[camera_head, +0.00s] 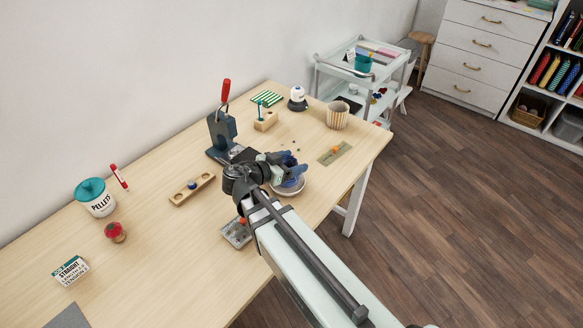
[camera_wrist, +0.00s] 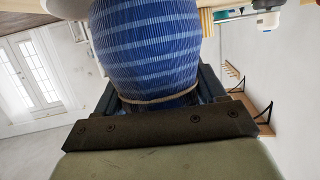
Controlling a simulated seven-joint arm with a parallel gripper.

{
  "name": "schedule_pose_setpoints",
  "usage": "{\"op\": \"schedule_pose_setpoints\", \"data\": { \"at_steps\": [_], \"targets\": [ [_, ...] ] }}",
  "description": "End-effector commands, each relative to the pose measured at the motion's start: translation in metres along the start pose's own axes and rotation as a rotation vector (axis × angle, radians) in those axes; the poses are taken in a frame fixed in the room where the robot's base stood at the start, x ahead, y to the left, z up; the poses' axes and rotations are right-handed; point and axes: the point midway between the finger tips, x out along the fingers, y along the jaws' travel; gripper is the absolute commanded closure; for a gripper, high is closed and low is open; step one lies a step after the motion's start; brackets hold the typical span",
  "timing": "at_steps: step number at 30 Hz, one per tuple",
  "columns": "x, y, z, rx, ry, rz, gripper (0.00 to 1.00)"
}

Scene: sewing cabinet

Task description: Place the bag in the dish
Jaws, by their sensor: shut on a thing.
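The bag (camera_wrist: 145,45) is blue with paler stripes and has a tan tie around its neck. It fills the middle of the wrist view, between the fingers of my gripper. My gripper (camera_head: 288,167) is shut on it. In the head view the bag's blue cloth (camera_head: 291,182) shows just below the fingers, over the pale round dish (camera_head: 302,188). The dish is partly hidden by the bag and gripper. I cannot tell whether the bag touches the dish's bottom.
A dark press with a red handle (camera_head: 226,92) stands behind my gripper. A wooden strip (camera_head: 192,188) lies to the left, and a small grey tray (camera_head: 236,234) is near the front edge. A striped cup (camera_head: 338,114) and a green mat (camera_head: 334,154) are to the right.

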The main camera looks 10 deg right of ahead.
Motion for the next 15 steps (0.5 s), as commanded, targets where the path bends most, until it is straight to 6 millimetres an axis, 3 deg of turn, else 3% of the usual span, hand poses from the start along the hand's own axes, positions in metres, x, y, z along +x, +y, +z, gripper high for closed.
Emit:
{"op": "schedule_pose_setpoints", "data": {
  "at_steps": [6,15],
  "targets": [
    [0.007,0.000,0.021,-0.002,0.000,-0.001,0.60],
    [0.007,0.000,0.023,0.000,0.000,-0.001,0.60]
  ]
}}
